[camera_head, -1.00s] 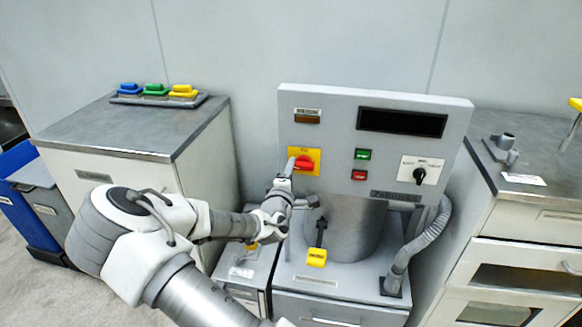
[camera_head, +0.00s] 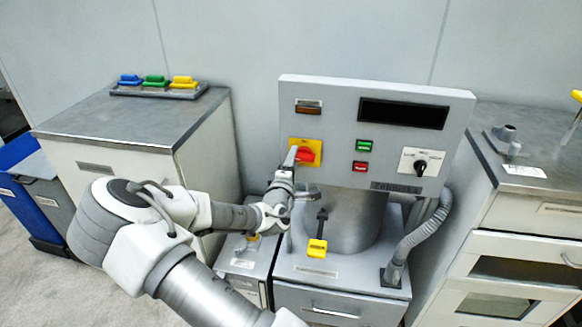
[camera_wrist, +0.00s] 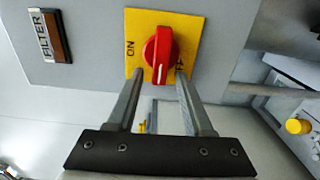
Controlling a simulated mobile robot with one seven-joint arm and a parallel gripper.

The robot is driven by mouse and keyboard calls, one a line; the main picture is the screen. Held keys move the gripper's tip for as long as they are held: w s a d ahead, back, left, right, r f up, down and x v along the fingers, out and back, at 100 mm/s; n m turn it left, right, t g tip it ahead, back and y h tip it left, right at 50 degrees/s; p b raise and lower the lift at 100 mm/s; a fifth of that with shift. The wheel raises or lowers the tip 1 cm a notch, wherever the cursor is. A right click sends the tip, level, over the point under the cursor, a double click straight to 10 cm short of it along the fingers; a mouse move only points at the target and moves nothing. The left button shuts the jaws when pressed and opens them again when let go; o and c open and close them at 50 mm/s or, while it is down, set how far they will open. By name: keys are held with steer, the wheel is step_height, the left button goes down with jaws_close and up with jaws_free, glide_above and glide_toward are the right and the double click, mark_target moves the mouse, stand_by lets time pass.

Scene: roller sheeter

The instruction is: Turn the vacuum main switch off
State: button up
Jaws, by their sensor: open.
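The red rotary knob (camera_head: 306,155) sits on a yellow plate (camera_head: 313,145) at the left of the grey control panel. In the wrist view the red knob (camera_wrist: 159,50) has a white mark at its lower end, and the plate (camera_wrist: 190,24) reads ON at left, with a partly covered label at lower right. My gripper (camera_head: 291,157) is in front of the plate, beside the knob's left side in the head view. In the wrist view my gripper (camera_wrist: 159,73) is open, its fingertips either side of the knob's lower end. I cannot tell whether they touch it.
The panel also has a green button (camera_head: 364,145), a red button (camera_head: 360,167) and a black selector (camera_head: 420,166). A FILTER indicator (camera_wrist: 50,35) is left of the plate. Below are a yellow-handled lever (camera_head: 317,248) and a grey hose (camera_head: 415,240). Cabinets stand on both sides.

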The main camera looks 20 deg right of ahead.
steer(key=p+v, duration=0.1)
steer(key=v, duration=1.6)
steer(key=shift+p, duration=0.35)
steer(key=shift+s+a, duration=0.1)
steer(key=shift+s, duration=0.05)
